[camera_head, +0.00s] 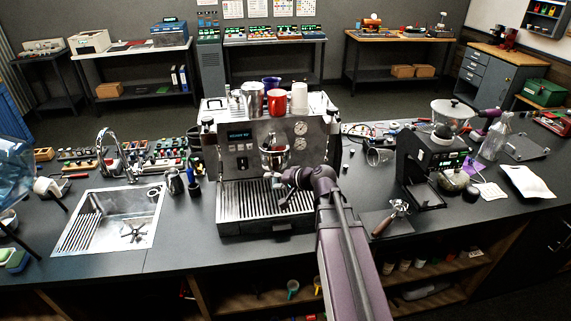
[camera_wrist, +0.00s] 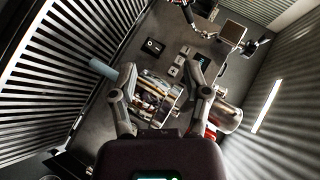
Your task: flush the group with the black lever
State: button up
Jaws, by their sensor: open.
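The espresso machine (camera_head: 230,160) stands on the counter, with a display and two round gauges on its front. Its shiny metal group (camera_head: 274,156) is at the middle of the front. My gripper (camera_head: 280,180) is just in front of and below the group, above the drip tray (camera_head: 240,203). In the wrist view, my gripper (camera_wrist: 163,86) has its two fingers spread, with a shiny metal cylinder (camera_wrist: 155,98), likely the group, showing between and beyond them. I cannot tell whether they touch it. I cannot make out the black lever for certain in either view.
Red cups (camera_head: 278,102) and metal jugs stand on top of the machine. A grinder (camera_head: 430,160) is to the right, with a portafilter (camera_head: 391,216) lying in front of it. A sink (camera_head: 115,220) is at the left. Bare counter (camera_head: 185,225) lies between sink and machine.

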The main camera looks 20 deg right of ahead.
jog(key=s+a+f+n+g+h+b, duration=0.3)
jog(key=s+f+n+g+h+b, duration=0.2)
jog(key=s+f, duration=1)
jog(key=shift+s+a+f+n+g+h, duration=0.15)
jog(key=shift+s+f+n+g+h, duration=0.35)
jog(key=shift+g+h, duration=1.4)
jog(key=shift+a+r+g+y, duration=0.1)
jog(key=shift+r+g+y, duration=0.05)
jog(key=shift+g+y, duration=0.25)
